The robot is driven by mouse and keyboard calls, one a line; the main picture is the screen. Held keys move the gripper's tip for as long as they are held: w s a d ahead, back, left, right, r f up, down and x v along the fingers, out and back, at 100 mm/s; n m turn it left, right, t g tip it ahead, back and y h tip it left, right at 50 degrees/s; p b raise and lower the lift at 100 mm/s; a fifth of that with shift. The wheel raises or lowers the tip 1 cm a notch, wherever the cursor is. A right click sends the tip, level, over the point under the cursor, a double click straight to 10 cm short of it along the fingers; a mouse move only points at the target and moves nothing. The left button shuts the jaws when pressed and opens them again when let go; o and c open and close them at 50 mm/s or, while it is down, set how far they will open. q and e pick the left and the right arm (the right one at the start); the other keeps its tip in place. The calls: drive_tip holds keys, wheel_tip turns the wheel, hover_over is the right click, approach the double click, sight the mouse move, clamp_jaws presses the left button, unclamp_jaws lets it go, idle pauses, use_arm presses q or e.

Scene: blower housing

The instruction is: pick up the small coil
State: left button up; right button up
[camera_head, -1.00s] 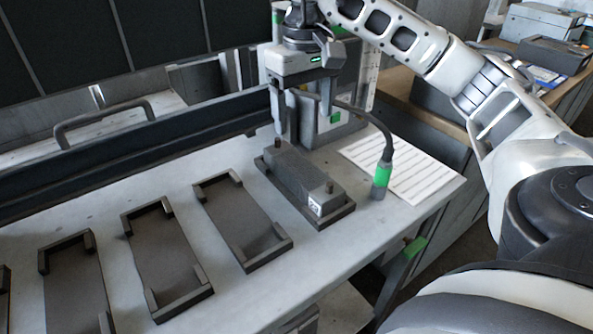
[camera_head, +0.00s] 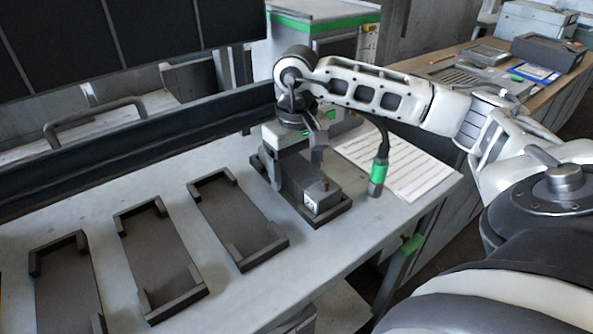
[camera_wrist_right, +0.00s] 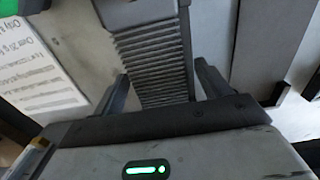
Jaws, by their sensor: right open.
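A dark grey block with a pale label on its end (camera_head: 320,192), which I take to be the small coil, lies in the tray nearest the right end of the bench. My right gripper (camera_head: 287,160) is above its far part, pointing down. In the right wrist view a dark ribbed body (camera_wrist_right: 152,52), apparently this block, lies between the two open fingers (camera_wrist_right: 160,85). Whether the fingers touch it cannot be told. In the head view the gripper hides the block's far end. My left gripper is not in view.
Several empty dark trays (camera_head: 247,262) stand to the left. A green-tipped cable plug (camera_head: 378,174) stands close right of the coil's tray (camera_head: 341,217), near a printed sheet (camera_head: 415,170). A box with a green band (camera_head: 320,25) stands behind my arm.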

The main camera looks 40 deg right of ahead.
drive_tip(key=c, duration=1.4)
drive_tip(key=shift+r, duration=0.1)
